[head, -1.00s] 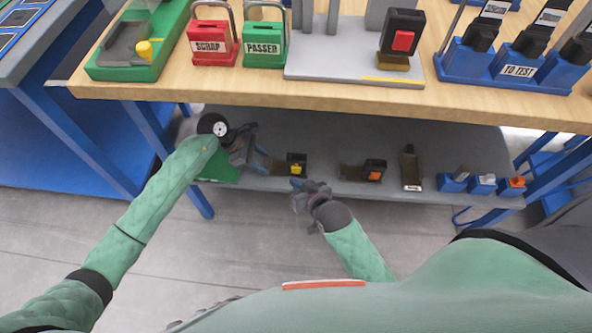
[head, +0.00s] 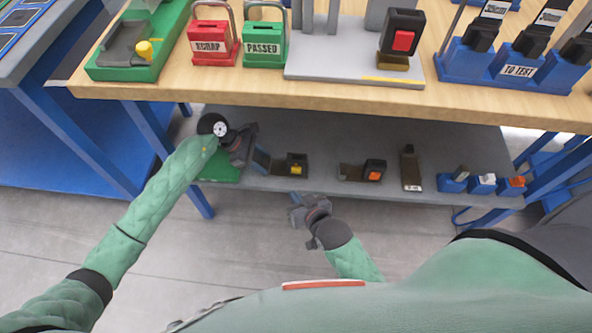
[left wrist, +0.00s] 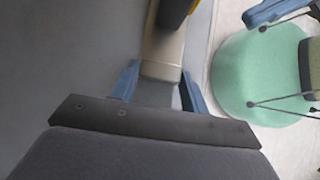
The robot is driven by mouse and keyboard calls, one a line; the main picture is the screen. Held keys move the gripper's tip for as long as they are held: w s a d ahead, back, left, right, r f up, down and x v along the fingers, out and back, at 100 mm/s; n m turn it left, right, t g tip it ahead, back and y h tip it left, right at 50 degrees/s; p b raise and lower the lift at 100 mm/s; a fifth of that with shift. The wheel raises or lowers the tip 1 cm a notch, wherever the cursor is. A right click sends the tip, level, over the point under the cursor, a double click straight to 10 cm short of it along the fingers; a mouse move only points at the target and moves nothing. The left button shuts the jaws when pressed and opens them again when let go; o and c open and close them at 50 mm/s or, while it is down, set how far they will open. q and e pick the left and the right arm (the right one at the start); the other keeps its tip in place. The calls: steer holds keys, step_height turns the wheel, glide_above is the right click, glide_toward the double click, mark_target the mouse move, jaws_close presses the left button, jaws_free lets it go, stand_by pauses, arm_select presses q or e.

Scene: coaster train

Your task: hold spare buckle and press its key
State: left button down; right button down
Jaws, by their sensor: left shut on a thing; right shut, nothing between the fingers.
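A black buckle with a yellow key (head: 297,164) and a tan base sits on the grey lower shelf. My left gripper (head: 263,162) is at its left side, shut on the tan base. In the left wrist view, the tan base (left wrist: 162,50) lies between the two blue fingers (left wrist: 158,88); the black body and a strip of yellow show at the top edge. My right gripper (head: 296,204) is shut and empty, in front of the shelf edge, below the buckle and apart from it.
The lower shelf (head: 325,135) also bears an orange-key buckle (head: 374,170), an upright dark tan piece (head: 410,168) and small blue holders (head: 455,180). The wooden tabletop (head: 330,97) overhangs the shelf. A green plate (head: 218,171) lies by my left wrist.

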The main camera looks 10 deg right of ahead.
arm_select(q)
steer(key=c, duration=0.6)
jaws_free()
steer(key=shift+c, duration=0.2)
steer(key=v, duration=1.2)
steer(key=s+a, duration=0.4)
steer(key=s, duration=0.9)
steer(key=shift+s+a, duration=0.15)
steer(key=shift+a, duration=0.05)
steer(key=shift+f, duration=0.1)
